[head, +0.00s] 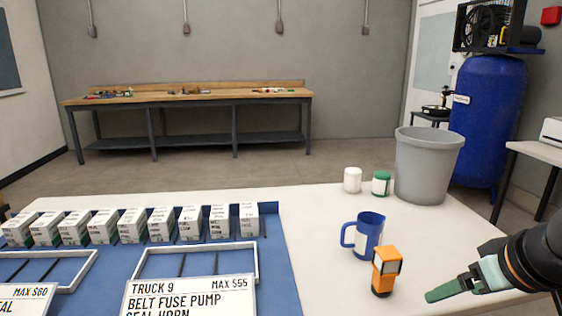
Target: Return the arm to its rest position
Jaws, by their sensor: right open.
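My right gripper (458,290) comes in from the right edge, low over the white table. It is open, and I see nothing held in it. Its green finger points left, to the right of an orange and black object (386,270) that stands upright on the table, apart from it. Part of the hand is cut off by the frame edge. My left gripper is out of view.
A blue mug (369,236), a white jar (352,180), a green jar (381,184) and a grey bin (428,165) stand on the table (320,210). Several boxes (132,225) line the blue mat (270,270) at left, behind trays and signs (188,297).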

